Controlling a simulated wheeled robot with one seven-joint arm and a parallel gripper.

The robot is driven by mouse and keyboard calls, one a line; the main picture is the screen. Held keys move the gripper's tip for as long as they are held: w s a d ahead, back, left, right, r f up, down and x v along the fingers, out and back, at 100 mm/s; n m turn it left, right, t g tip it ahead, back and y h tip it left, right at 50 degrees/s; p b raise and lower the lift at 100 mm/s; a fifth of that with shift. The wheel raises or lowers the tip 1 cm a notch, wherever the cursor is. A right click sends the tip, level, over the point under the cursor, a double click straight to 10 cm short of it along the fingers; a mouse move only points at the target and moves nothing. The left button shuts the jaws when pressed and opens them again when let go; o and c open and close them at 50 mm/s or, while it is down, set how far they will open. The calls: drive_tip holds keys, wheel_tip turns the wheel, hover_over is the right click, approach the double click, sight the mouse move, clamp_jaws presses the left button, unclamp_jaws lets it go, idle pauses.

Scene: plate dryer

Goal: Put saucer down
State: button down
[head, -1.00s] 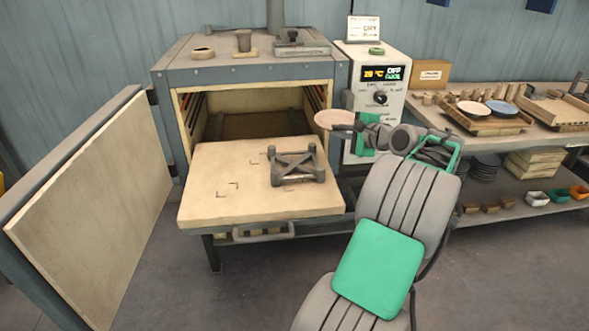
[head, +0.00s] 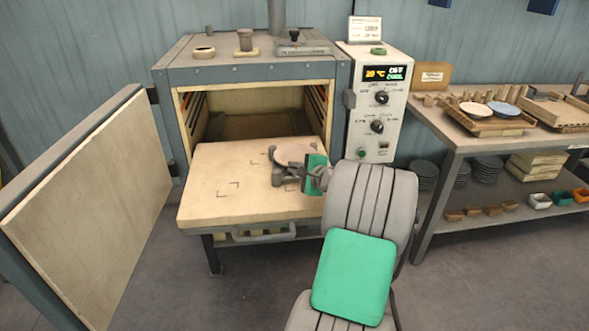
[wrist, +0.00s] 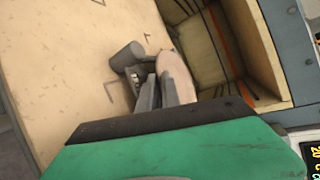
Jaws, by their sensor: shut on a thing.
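The pale pinkish saucer (head: 293,152) is over the small grey stand (head: 277,178) on the dryer's pulled-out shelf (head: 225,190). My gripper (head: 300,168) is shut on the saucer's near right edge. In the wrist view the saucer (wrist: 178,78) shows nearly edge-on at the grey fingers (wrist: 160,92), with a round-ended part of the stand (wrist: 127,56) beside it. The saucer and my gripper hide most of the stand. I cannot tell whether the saucer touches it.
The dryer door (head: 88,205) hangs open at the left, and the chamber (head: 258,122) behind the shelf is open. The control box (head: 376,105) stands close to the right. The shelf's left part is bare apart from corner marks. A workbench (head: 450,133) with plates is farther right.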

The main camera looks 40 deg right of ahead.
drive_tip(key=c, duration=2)
unclamp_jaws()
drive_tip(key=shift+f, duration=0.15)
drive_tip(key=o, duration=0.5)
drive_tip(key=shift+c, duration=0.2)
